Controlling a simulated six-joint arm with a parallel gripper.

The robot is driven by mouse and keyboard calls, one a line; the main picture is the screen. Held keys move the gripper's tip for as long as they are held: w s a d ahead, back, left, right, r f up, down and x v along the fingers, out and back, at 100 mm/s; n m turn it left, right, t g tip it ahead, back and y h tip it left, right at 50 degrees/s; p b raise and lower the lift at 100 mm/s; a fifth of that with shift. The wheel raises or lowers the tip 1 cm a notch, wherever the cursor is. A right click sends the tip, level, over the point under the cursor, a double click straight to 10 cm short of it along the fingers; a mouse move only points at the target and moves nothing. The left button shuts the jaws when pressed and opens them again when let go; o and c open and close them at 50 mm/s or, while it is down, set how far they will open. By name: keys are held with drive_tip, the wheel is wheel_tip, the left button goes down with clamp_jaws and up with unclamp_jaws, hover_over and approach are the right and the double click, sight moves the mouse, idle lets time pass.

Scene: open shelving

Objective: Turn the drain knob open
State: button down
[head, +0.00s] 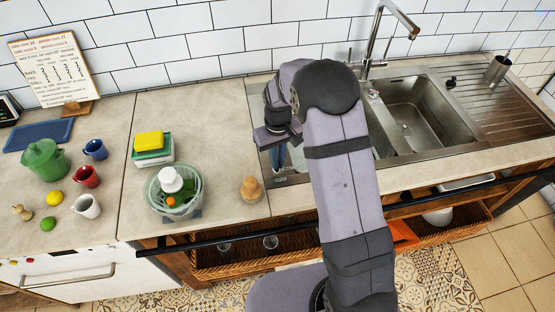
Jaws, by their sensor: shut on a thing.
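The sink (428,118) is a steel basin at the right of the counter, with a ribbed drainer beside it. A small black knob (450,83) stands on the steel between basin and drainer; I cannot tell its turn position. My arm hides the area left of the basin.
A chrome faucet (376,40) rises behind the sink. A black rail (220,236) runs along the front edge.

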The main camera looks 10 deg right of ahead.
drive_tip(key=shift+w+r+m, duration=0.1)
drive_tip(key=shift+m, duration=1.2)
drive_tip(key=c, duration=1.9)
unclamp_jaws()
drive_tip(key=shift+o, duration=0.2)
drive_tip(key=shift+r+b, duration=1.2)
drive_tip(key=shift+r, duration=2.45)
